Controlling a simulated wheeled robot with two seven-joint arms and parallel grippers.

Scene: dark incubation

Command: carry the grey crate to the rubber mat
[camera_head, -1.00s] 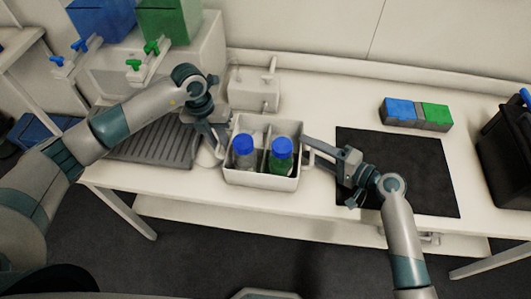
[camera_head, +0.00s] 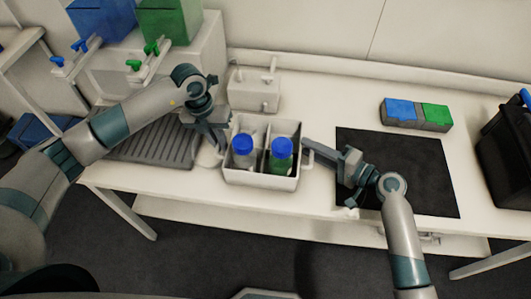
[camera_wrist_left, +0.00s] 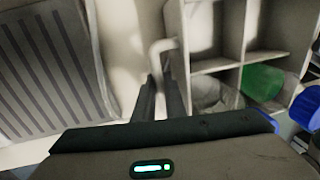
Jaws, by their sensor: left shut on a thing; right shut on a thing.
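The grey crate (camera_head: 262,180) is a pale, divided box with side handles, standing on the table left of the rubber mat. It holds two blue-capped bottles in its front compartments, one clear (camera_head: 243,160) and one green (camera_head: 281,163). The black rubber mat (camera_head: 425,175) lies flat on the right, partly covered by my right arm. My left gripper (camera_head: 222,143) is shut on the crate's left handle; the left wrist view shows the fingers (camera_wrist_left: 160,95) meeting at the handle (camera_wrist_left: 160,46). My right gripper (camera_head: 306,148) is shut at the crate's right handle, which its fingers mostly hide.
A ridged grey tray (camera_head: 150,150) lies left of the crate. A small white device (camera_head: 254,92) stands behind it. A blue and green block set (camera_head: 415,113) lies behind the mat, and a black bin (camera_head: 505,145) stands at the far right. The mat is clear of objects.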

